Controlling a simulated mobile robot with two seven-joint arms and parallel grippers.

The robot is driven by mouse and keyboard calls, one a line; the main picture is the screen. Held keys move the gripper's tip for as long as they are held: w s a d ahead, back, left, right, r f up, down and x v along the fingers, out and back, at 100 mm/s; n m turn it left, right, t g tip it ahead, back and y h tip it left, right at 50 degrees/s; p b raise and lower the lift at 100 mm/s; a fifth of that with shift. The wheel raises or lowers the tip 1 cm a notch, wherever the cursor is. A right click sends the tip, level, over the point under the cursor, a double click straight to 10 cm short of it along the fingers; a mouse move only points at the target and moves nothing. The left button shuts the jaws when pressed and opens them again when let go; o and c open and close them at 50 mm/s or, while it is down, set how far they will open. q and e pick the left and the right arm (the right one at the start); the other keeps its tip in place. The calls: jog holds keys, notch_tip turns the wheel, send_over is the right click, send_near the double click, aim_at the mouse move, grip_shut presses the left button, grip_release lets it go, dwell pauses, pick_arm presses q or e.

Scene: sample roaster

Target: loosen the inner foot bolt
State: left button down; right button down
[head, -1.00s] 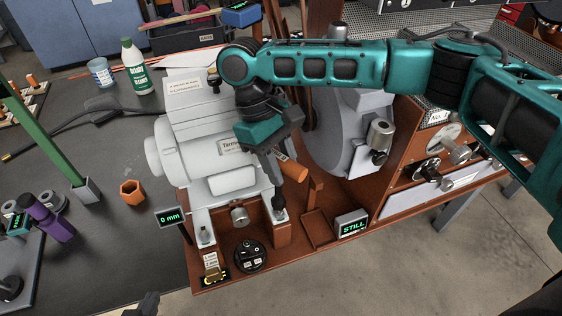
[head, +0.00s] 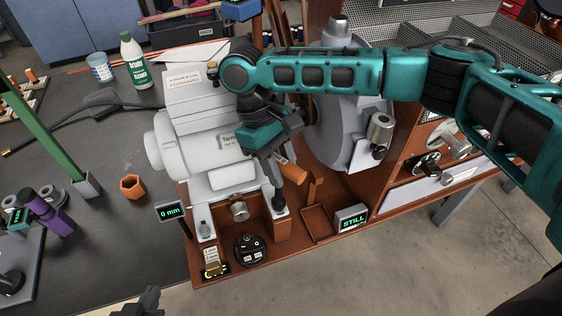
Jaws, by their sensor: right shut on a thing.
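The grey motor (head: 205,150) sits on the red-brown base, with two feet toward the front. The outer foot bolt (head: 204,228) stands uncovered on the left foot. My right gripper (head: 272,158) is shut on a wrench with an orange handle (head: 293,173). The wrench's dark shaft (head: 277,198) points down to the right foot, beside the drum, and its end hides the inner foot bolt there. I cannot tell how firmly it sits on the bolt. My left gripper (head: 146,302) shows only partly at the bottom edge, apart from everything; its opening is unclear.
A display (head: 170,212) reads 0 mm and another (head: 350,218) reads STILL. A round black dial (head: 250,250) and brass shims (head: 214,268) lie at the base's front.

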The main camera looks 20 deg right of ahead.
jog(key=shift+f, duration=0.4)
